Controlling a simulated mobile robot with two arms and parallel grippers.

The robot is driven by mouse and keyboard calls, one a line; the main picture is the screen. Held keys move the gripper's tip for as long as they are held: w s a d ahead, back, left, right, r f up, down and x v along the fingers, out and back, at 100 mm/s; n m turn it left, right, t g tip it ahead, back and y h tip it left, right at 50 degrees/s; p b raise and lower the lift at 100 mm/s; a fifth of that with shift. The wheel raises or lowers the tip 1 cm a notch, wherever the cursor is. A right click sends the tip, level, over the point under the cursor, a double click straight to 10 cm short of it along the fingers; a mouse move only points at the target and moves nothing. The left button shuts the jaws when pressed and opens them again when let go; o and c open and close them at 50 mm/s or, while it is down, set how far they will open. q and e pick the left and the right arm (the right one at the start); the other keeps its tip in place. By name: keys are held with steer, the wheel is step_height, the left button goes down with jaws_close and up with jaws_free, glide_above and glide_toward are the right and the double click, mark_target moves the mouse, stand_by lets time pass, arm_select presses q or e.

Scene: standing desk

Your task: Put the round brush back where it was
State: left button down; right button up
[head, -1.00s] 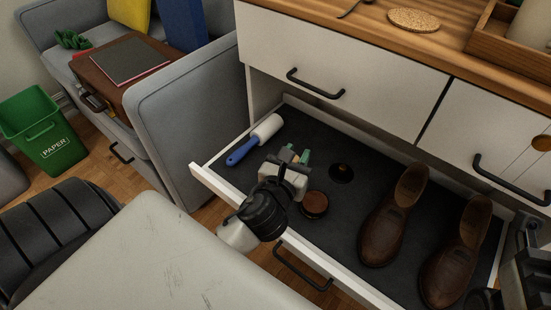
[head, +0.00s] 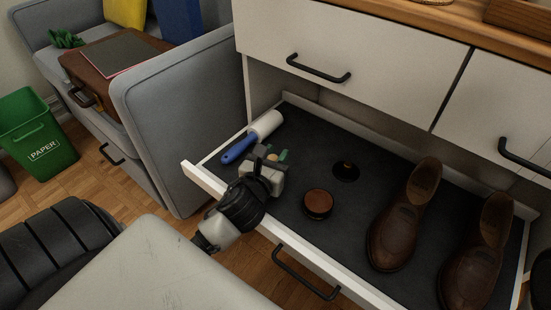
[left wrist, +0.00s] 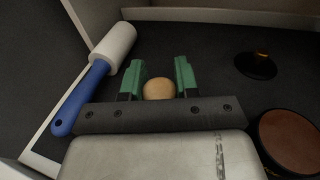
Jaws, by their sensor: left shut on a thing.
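My left gripper (head: 277,156) is over the left part of the open drawer (head: 345,115), close to the lint roller. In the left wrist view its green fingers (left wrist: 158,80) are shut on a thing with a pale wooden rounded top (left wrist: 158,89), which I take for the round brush. The lower part of that thing is hidden behind the gripper, so I cannot tell whether it touches the drawer floor. My right gripper is not clearly in view; only a dark piece shows at the right edge of the head view.
A blue-handled lint roller (head: 238,149) lies left of the gripper. A brown round tin (head: 318,203), a black domed piece with an amber neck (head: 346,171) and brown boots (head: 405,215) are to the right. Dark drawer floor is bare between them.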

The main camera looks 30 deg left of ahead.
arm_select(q)
steer(key=shift+f, duration=0.15)
steer(key=c, duration=0.8)
jaws_free()
steer(key=shift+c, duration=0.2)
